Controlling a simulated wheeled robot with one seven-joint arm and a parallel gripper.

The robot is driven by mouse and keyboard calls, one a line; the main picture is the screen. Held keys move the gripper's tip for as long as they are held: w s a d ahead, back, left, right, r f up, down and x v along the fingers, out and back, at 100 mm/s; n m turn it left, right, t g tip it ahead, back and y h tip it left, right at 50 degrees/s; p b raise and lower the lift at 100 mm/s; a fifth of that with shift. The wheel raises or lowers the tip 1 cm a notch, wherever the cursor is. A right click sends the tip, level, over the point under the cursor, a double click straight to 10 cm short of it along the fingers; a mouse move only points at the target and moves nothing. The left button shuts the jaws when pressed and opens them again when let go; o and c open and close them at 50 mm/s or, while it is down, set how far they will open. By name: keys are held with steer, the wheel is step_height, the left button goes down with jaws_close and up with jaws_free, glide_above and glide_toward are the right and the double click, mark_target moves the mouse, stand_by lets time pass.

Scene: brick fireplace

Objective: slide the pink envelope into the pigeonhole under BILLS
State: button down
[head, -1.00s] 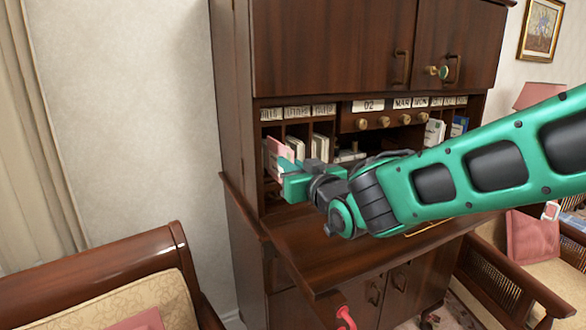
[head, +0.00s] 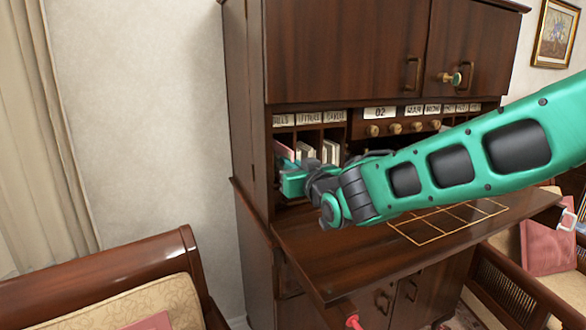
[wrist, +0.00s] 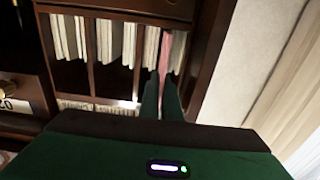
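The pink envelope (head: 285,151) stands on edge in the leftmost pigeonhole of the desk, under a label (head: 281,120) partly cut off by the cabinet side and reading "ILLS". Most of it is inside; its lower part is hidden behind my gripper. My gripper (head: 290,176) is at the mouth of that pigeonhole. In the wrist view the two fingers (wrist: 163,82) are close together, with the pink envelope (wrist: 167,50) running between and beyond their tips. White paper stands in the same slot beside it.
Pigeonholes to the right hold white envelopes (head: 331,151). Small drawers with round knobs (head: 395,129) follow. The fold-down desk top (head: 330,250) with a gold grid (head: 450,220) is mostly clear. The cabinet's side wall (head: 240,110) is close on the left.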

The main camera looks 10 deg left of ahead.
steer(key=shift+x, duration=1.7)
steer(key=shift+f, duration=0.1)
steer(key=c, duration=1.9)
jaws_free()
steer(key=v, duration=1)
steer(key=shift+s+d, duration=0.2)
steer(key=shift+d, duration=0.05)
